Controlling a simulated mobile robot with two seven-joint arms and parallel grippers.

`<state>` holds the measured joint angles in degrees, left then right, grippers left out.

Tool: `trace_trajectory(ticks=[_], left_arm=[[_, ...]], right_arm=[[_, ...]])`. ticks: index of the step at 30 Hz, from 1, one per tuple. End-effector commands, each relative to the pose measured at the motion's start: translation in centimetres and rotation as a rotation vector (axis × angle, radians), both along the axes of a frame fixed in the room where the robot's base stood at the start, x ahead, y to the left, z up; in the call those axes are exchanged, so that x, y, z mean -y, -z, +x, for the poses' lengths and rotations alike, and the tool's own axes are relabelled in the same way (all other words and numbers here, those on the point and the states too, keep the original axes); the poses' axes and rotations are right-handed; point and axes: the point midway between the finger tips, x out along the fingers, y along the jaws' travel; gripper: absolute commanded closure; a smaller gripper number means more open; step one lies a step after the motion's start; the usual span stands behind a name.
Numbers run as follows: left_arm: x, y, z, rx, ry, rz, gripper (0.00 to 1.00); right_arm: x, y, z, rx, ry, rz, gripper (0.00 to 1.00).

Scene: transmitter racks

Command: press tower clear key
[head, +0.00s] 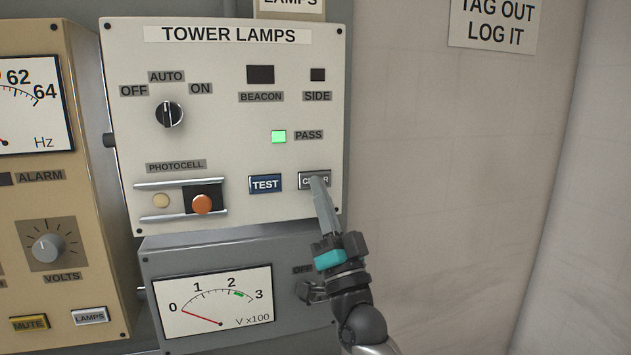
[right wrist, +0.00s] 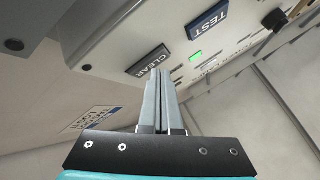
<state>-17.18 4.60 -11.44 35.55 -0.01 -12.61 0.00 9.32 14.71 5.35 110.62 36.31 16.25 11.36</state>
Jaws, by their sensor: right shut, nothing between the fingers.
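The grey CLEAR key (head: 314,180) is at the lower right of the TOWER LAMPS panel (head: 230,60). In the right wrist view, the CLEAR key (right wrist: 149,60) lies just beyond the tips of the shut fingers (right wrist: 158,75). I cannot tell whether the tips touch it. The PASS lamp (head: 279,137) is lit green. My left gripper is not in view.
The blue TEST key (head: 265,183) is just left of the CLEAR key. A photocell slider with an orange knob (head: 202,204) and a rotary switch (head: 169,114) are further left. A meter panel (head: 213,302) is below.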

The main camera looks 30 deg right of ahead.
Motion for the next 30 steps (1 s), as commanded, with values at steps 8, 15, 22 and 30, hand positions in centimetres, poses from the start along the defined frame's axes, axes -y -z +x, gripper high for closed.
trace_trajectory(ticks=[8,15,22,30], left_arm=[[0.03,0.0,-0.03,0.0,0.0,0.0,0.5],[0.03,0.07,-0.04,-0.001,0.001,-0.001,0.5],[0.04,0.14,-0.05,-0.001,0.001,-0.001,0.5],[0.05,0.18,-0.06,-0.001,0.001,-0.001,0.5]], right_arm=[[-0.01,0.01,0.01,-0.001,0.0,0.0,1.0],[0.06,0.04,0.25,-0.001,0.0,0.0,1.0],[0.1,0.02,0.51,-0.001,0.0,0.0,1.0],[0.15,-0.02,0.68,0.001,-0.001,-0.001,1.0]])
